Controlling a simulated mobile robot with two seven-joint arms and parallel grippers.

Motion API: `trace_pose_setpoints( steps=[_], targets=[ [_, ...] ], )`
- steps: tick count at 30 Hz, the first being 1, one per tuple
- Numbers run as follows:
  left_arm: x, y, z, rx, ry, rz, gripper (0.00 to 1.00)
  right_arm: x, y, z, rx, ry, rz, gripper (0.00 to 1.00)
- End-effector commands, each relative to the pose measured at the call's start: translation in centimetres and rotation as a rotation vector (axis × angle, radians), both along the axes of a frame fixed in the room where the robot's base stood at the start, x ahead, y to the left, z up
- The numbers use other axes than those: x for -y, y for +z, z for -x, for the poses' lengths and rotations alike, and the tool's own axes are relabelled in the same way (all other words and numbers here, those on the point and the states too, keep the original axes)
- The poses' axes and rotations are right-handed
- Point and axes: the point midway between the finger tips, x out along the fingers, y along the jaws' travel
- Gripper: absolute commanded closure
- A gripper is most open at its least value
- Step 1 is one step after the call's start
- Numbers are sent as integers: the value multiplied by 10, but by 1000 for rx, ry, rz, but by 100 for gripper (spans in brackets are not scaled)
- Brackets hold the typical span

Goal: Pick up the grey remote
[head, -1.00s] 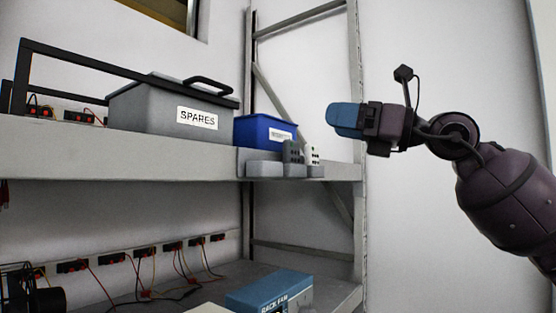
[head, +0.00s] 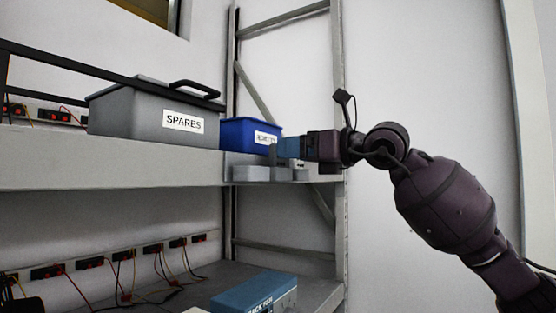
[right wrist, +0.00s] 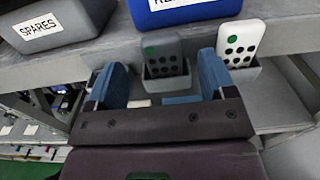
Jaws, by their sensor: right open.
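The grey remote (right wrist: 163,50), with a green button and several dark buttons, stands upright in a grey holder (right wrist: 168,84) at the shelf's front edge. A white remote (right wrist: 241,40) stands in a holder to its right. In the head view the grey remote (head: 273,156) is partly covered by my right gripper (head: 284,147), and the white one is mostly hidden. My right gripper (right wrist: 163,82) is open with blue fingers. In the right wrist view the grey remote shows between the fingers, a little beyond their tips; I cannot tell contact. My left gripper is not in view.
A grey SPARES bin (head: 150,112) and a blue labelled bin (head: 240,134) stand on the upper shelf (head: 90,160) behind and left of the remotes. A rack upright (head: 338,220) is just right. A blue box (head: 255,293) lies on the lower shelf.

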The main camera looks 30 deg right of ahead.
Motion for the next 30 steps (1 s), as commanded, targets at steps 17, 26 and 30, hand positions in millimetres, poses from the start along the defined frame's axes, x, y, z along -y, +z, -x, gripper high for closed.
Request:
trace_pose_setpoints(
  steps=[17,26,30],
  targets=[
    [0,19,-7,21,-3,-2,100,-24,-3,-43,0,2,0,23],
    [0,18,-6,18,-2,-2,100,-23,-3,-43,0,1,0,52],
    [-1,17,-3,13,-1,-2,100,-23,-3,-43,0,1,0,74]
  ],
)
